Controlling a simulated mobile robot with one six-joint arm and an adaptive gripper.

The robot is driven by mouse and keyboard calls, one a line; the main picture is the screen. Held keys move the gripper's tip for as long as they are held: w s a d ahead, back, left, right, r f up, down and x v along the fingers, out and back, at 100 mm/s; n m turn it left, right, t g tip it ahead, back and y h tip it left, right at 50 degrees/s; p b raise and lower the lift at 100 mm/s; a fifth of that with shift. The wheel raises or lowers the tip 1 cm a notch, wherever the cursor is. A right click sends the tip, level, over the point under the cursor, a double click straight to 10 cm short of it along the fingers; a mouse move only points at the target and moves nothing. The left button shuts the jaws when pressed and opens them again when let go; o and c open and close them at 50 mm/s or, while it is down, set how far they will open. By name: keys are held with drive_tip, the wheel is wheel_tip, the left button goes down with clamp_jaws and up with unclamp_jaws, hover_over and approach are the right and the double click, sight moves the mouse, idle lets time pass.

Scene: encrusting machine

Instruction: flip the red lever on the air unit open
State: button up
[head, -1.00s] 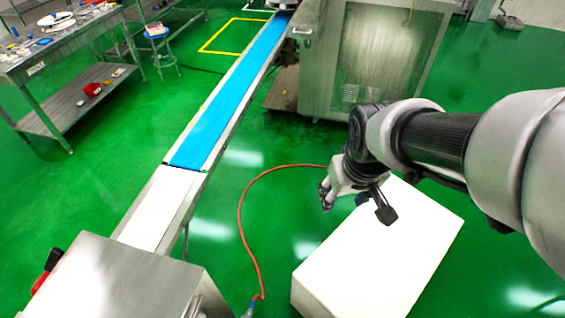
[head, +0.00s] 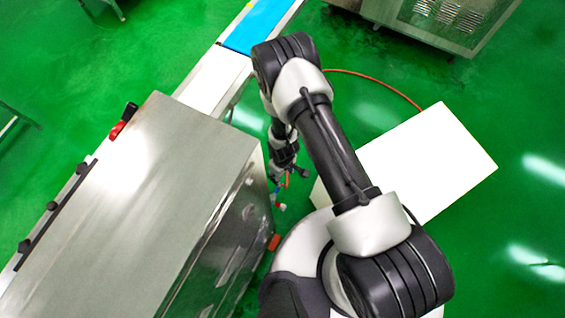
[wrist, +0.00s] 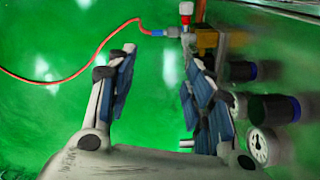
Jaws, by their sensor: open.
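The air unit (wrist: 262,108) fills the right side of the wrist view, with dark knobs, round gauges and a yellowish block. At its top is a small red part (wrist: 186,8) on a white piece, probably the red lever; its exact position is hard to tell. A blue fitting (wrist: 158,32) joins the red hose there. My gripper (wrist: 158,65) is open and empty; its right finger overlaps the unit in the picture, and contact cannot be told. In the head view my gripper (head: 288,178) hangs by the steel machine's right side, with small blue and red parts of the unit below it.
The steel machine (head: 150,190) stands at left, with a red-and-black switch (head: 123,121) on its edge. A white box (head: 430,160) stands to the right. The red hose (head: 385,86) crosses the green floor. A blue conveyor belt (head: 258,22) lies behind.

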drive_tip(key=n, duration=0.1)
approach(282, 206)
drive_tip(key=shift+g, duration=0.3)
wheel_tip(282, 206, down, 10)
drive_tip(key=b, duration=0.7)
drive_tip(key=shift+w, duration=0.1)
drive_tip(key=shift+c, duration=0.6)
clamp_jaws()
